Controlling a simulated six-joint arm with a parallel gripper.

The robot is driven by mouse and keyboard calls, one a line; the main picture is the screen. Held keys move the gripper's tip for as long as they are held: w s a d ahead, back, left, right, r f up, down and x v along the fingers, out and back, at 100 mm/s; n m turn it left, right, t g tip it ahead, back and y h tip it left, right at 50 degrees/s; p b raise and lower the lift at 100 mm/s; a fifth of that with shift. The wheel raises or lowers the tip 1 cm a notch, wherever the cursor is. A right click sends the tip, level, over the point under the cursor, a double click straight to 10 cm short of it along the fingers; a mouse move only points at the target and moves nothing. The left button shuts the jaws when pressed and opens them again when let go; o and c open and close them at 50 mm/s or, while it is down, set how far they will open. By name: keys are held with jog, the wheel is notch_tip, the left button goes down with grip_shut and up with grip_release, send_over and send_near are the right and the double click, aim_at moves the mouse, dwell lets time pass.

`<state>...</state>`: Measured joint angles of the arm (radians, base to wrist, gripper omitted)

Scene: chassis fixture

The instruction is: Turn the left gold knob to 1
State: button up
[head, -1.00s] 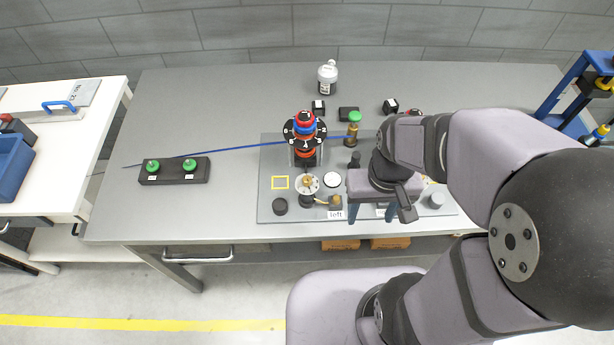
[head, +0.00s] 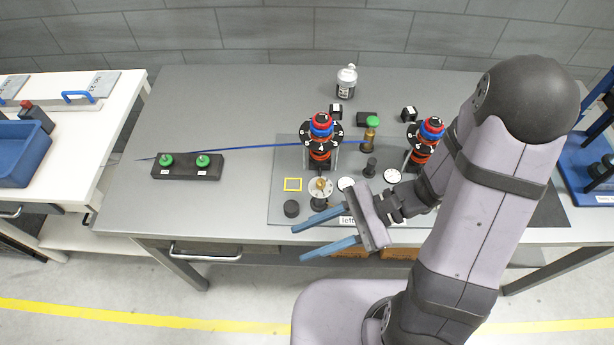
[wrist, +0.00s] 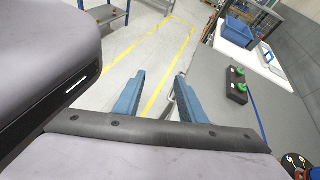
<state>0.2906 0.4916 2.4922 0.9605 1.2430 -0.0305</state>
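The left gold knob (head: 320,184) sits on a round pale dial on the grey fixture plate (head: 279,210), in front of the left black, red and blue stack (head: 321,140). A white label reading "left" (head: 348,220) is on the plate's front edge, partly covered by my gripper. My gripper (head: 298,243) is open and empty, its two blue fingers pointing left over the front edge of the table, in front of the knob and apart from it. In the wrist view the fingers (wrist: 156,92) are spread, with floor between them. The numbers on the dial are too small to read.
A second stack (head: 427,143) stands right, beside my arm. A black block with two green knobs (head: 188,167) lies left, near a blue rod (head: 250,148).

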aim_at(325, 185)
jog(key=w+d+m+t+y, duration=0.1)
jog(key=w+m+t, duration=0.2)
jog(key=w, duration=0.1)
jog(key=w+f+m+t+y+b, duration=0.1)
jog(key=w+m+t, duration=0.2)
jog(key=w+t, duration=0.1)
jog(key=w+d+m+t+y, duration=0.1)
jog(key=w+m+t, duration=0.2)
jog(key=w+m, duration=0.1)
jog(key=shift+d+f+y+b, duration=0.25)
jog(key=shift+d+y+b, duration=0.05)
jog(key=shift+b, duration=0.1)
jog(key=w+d+f+t, duration=0.1)
jog(key=w+d+f+m+t+h+b, duration=0.1)
jog(key=t, duration=0.1)
jog(key=shift+d+f, duration=0.15)
jog(key=shift+f, duration=0.25)
jog(key=shift+x, duration=1.05)
jog(key=shift+p+x, duration=1.3)
jog(key=shift+x, duration=1.35)
grip_shut()
